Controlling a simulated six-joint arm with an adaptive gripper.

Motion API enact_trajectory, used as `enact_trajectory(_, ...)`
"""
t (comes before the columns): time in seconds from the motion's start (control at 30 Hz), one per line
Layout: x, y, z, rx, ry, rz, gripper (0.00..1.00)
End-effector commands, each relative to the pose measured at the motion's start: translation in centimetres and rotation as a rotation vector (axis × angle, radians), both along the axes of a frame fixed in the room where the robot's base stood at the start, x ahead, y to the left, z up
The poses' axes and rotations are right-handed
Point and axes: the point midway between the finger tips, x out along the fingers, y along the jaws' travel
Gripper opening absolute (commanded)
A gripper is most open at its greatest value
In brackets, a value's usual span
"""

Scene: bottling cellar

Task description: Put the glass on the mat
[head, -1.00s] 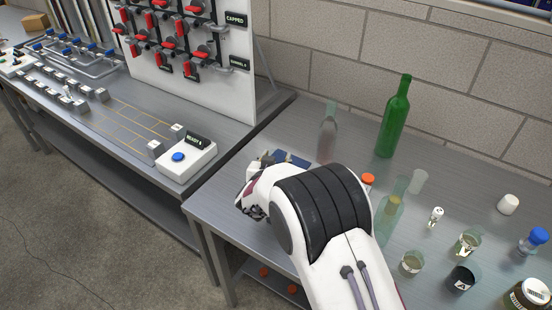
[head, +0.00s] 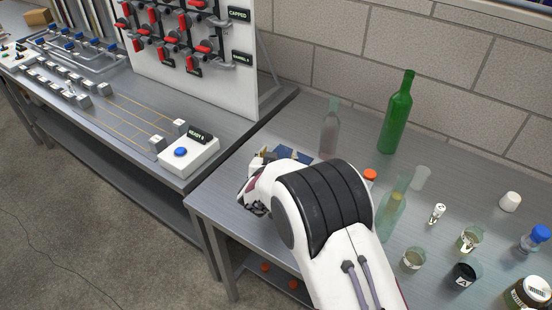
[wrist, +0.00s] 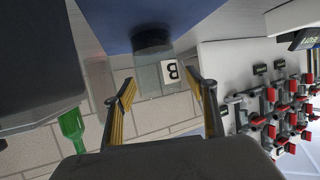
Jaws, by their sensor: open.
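A clear glass (wrist: 150,78) with a dark bottom and a white label marked "B" shows in the wrist view. Its dark bottom end meets the blue mat (wrist: 120,25), and it appears to stand there. My gripper (wrist: 167,88) is open. Its two yellow-padded fingers are apart, one on each side of the glass near its rim end, with visible gaps. In the head view, part of the blue mat (head: 300,153) shows behind my wrist. My gripper (head: 262,160) is mostly hidden there by my own arm, and the labelled glass cannot be made out.
A clear bottle (head: 329,135) stands just behind the mat, and a green bottle (head: 397,115) stands farther right. Several glasses and jars, among them a dark glass marked "A" (head: 463,276), fill the right side. A button box (head: 190,157) sits on the adjoining bench.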

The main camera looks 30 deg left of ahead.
Motion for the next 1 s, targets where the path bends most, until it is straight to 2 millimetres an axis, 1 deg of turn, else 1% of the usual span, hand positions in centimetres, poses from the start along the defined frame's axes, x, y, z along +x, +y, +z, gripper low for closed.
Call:
enact_trajectory(0.17,-0.3,-0.1,0.4,-0.001,0.001,0.0,0.57)
enact_trajectory(0.37,-1.6,-0.6,1.0,0.0,-0.001,0.0,0.57)
enact_trajectory(1.0,-8.0,-3.2,3.8,0.0,0.0,0.001,0.57)
